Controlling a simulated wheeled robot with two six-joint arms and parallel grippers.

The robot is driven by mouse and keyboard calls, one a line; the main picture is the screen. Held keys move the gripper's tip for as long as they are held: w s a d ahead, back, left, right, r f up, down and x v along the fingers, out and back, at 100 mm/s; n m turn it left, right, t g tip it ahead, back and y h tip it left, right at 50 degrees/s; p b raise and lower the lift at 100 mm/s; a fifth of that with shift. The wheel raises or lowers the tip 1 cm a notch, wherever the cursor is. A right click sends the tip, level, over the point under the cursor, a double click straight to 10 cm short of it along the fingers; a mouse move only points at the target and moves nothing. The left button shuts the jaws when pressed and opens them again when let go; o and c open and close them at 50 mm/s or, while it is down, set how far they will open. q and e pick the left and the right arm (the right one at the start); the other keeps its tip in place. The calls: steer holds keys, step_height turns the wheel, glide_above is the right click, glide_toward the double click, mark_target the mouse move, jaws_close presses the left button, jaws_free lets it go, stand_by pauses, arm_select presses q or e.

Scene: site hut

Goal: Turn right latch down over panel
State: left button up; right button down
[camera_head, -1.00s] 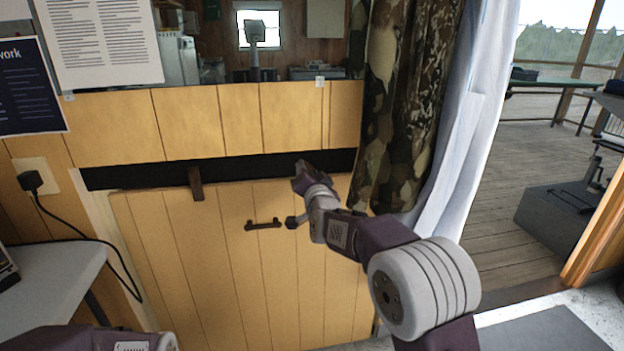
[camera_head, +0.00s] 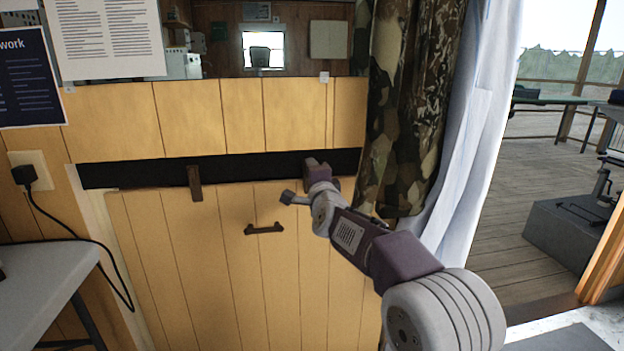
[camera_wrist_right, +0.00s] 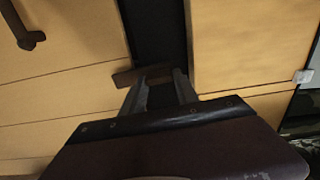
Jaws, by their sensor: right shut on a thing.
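The plank panel (camera_head: 170,255) stands below a dark slot (camera_head: 125,176), with a small brown handle (camera_head: 264,229) on it. The left latch (camera_head: 195,183) hangs upright across the slot and over the panel's top edge. My right gripper (camera_head: 318,165) is at the right part of the slot and hides the right latch in the head view. In the right wrist view, my gripper's fingers (camera_wrist_right: 160,90) are shut on the right latch (camera_wrist_right: 125,77), a brown bar. It lies across the slot, slightly tilted, its free end overlapping the panel's edge. My left gripper is out of view.
A camouflage curtain (camera_head: 405,110) and a white curtain (camera_head: 475,120) hang just right of my right arm. A grey table (camera_head: 45,275) and a plugged-in cable (camera_head: 75,235) are at the left. The area before the panel's left part is clear.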

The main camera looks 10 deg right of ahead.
steer(key=shift+m, duration=0.4)
steer(key=c, duration=0.9)
jaws_free()
steer(key=s, duration=0.9)
steer(key=shift+d, duration=0.15)
